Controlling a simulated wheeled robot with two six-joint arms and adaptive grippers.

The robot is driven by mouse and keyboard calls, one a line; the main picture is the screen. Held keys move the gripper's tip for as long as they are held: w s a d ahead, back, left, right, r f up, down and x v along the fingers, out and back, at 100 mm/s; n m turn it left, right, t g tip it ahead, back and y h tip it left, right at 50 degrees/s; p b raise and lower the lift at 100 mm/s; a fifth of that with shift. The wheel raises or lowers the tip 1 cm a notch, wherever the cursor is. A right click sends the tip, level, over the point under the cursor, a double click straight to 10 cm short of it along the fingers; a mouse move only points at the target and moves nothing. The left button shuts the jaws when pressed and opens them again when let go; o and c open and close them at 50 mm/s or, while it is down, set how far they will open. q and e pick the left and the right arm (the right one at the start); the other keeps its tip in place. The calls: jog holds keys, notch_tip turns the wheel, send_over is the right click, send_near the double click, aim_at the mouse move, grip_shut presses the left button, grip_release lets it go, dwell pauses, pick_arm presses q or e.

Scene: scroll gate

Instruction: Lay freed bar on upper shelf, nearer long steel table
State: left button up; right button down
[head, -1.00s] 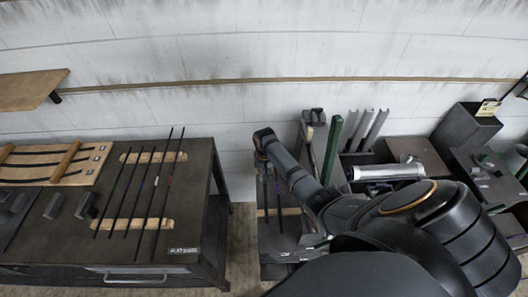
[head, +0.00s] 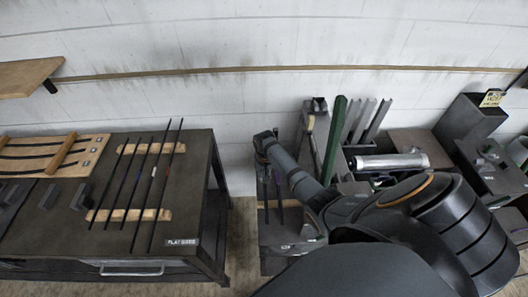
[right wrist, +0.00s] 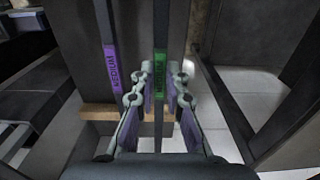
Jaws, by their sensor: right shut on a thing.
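In the right wrist view my right gripper (right wrist: 160,84) is shut on a thin dark bar with a green label (right wrist: 161,40). The label's text is too small to read. A second dark bar with a purple label reading MEDIUM (right wrist: 110,60) stands to the left, outside the jaws. In the head view my right wrist hangs over a dark rack (head: 283,236), and its fingertips are hard to make out. A brown wooden shelf (head: 25,76) is on the wall at the upper left. A long dark steel table (head: 60,238) stands at the left. My left gripper is not in view.
Several thin rods (head: 150,175) lie across wooden strips on the table. A green upright post (head: 334,140) and grey profiles (head: 372,122) stand just right of my wrist. A silver cylinder (head: 390,161) lies farther right. A floor gap (head: 243,225) separates table and rack.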

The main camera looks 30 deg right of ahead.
jog(key=shift+w+f, duration=0.2)
jog(key=shift+f, duration=0.2)
jog(key=shift+s+r, duration=0.1)
pick_arm(q)
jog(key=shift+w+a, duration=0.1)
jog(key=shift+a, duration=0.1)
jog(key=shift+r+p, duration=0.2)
jog(key=shift+p, duration=0.1)
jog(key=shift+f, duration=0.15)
pick_arm(e)
jog(key=shift+f, duration=0.3)
jog(key=c, duration=1.3)
grip_release()
jog(key=shift+s, duration=0.1)
